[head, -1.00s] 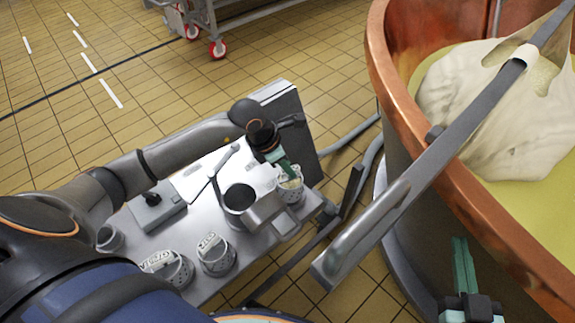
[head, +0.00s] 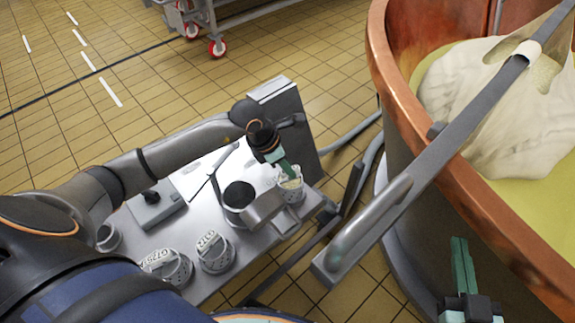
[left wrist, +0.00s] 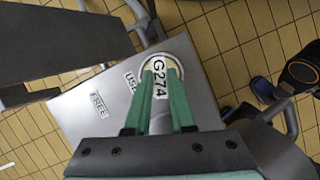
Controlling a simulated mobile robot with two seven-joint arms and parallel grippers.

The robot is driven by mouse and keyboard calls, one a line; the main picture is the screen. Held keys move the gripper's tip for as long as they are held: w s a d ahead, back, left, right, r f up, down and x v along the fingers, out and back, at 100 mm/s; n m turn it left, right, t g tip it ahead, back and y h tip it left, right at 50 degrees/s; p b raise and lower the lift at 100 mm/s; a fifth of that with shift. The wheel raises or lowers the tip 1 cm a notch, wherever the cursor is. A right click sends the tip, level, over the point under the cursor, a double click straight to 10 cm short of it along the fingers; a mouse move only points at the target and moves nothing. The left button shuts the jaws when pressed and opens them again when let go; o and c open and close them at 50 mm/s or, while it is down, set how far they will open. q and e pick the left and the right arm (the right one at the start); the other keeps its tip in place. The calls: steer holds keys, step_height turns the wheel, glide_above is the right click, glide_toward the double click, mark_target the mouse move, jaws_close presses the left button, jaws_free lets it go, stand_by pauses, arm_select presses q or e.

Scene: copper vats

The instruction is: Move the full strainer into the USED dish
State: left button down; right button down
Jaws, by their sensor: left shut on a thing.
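My left gripper (head: 288,174) is shut on the rim or tag of a pale perforated strainer (head: 291,196) with whitish contents, at the right end of the metal table. In the left wrist view the fingers (left wrist: 160,75) meet at a white tag (left wrist: 159,82) reading G274, over the round strainer. A USED label (left wrist: 131,82), partly hidden by a finger, lies on the table just left of it. I cannot tell whether the strainer touches the surface beneath; no separate dish rim is clear. My right gripper (head: 459,245) appears shut and empty, beside the copper vat.
Two other tagged strainers (head: 213,253) (head: 168,266) stand at the table's front edge. A dark-mouthed pot (head: 238,197) is left of my gripper. A FREE label (left wrist: 98,104) marks the table (left wrist: 75,128). The copper vat (head: 410,120) stands right, with a grey beam (head: 420,175) across it.

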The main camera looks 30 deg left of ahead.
arm_select(q)
steer(key=c, duration=0.7)
jaws_free()
steer(key=shift+r, duration=0.1)
